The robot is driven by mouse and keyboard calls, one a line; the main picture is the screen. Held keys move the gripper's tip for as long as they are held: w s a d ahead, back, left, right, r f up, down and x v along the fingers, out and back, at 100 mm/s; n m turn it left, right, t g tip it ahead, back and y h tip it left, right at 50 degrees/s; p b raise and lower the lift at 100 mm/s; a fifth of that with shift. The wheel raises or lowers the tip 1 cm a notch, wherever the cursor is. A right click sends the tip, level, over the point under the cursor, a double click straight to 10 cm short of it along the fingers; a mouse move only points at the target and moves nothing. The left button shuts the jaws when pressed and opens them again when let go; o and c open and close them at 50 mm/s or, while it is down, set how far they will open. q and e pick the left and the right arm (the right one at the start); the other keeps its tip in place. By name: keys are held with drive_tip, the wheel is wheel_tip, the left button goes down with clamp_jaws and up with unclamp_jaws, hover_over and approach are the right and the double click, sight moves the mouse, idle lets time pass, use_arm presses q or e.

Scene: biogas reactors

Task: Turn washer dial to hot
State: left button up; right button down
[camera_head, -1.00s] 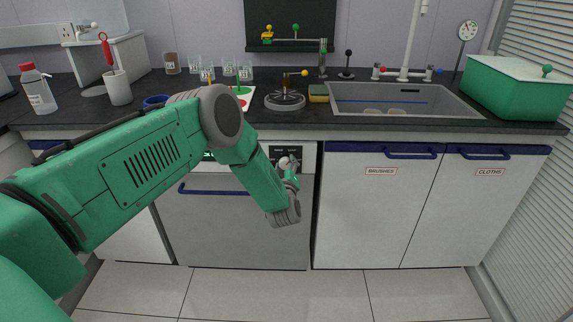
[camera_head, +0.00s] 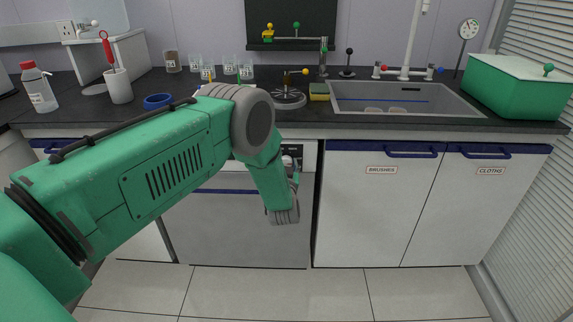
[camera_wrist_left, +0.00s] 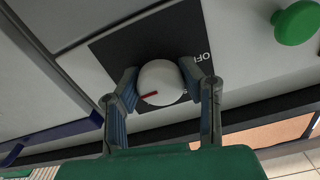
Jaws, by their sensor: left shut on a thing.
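The washer dial (camera_wrist_left: 162,84) is a round white knob with a red pointer line on a black panel (camera_wrist_left: 112,55). In the left wrist view the pointer lies toward the lower left of the knob. A partly hidden label reading "OFF" is beside the dial; no "hot" mark can be read. My left gripper (camera_wrist_left: 159,77) is shut on the dial, one finger on each side. In the head view the washer (camera_head: 240,230) is under the counter, and my left forearm and wrist hide most of its control panel. My right gripper is not in view.
A round green knob (camera_wrist_left: 296,23) is to the right of the panel in the left wrist view. The washer's blue handle (camera_head: 225,191) runs below the panel. The counter (camera_head: 300,120) above holds a sink (camera_head: 450,102), and glasses. The floor in front is clear.

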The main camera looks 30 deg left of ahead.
use_arm(q)
drive_tip(key=shift+f+m, duration=0.2)
drive_tip(key=shift+m, duration=0.3)
drive_tip(key=o, duration=1.1)
drive_tip(key=shift+o, duration=0.4)
drive_tip(key=shift+r, duration=0.1)
drive_tip(key=v, duration=1.2)
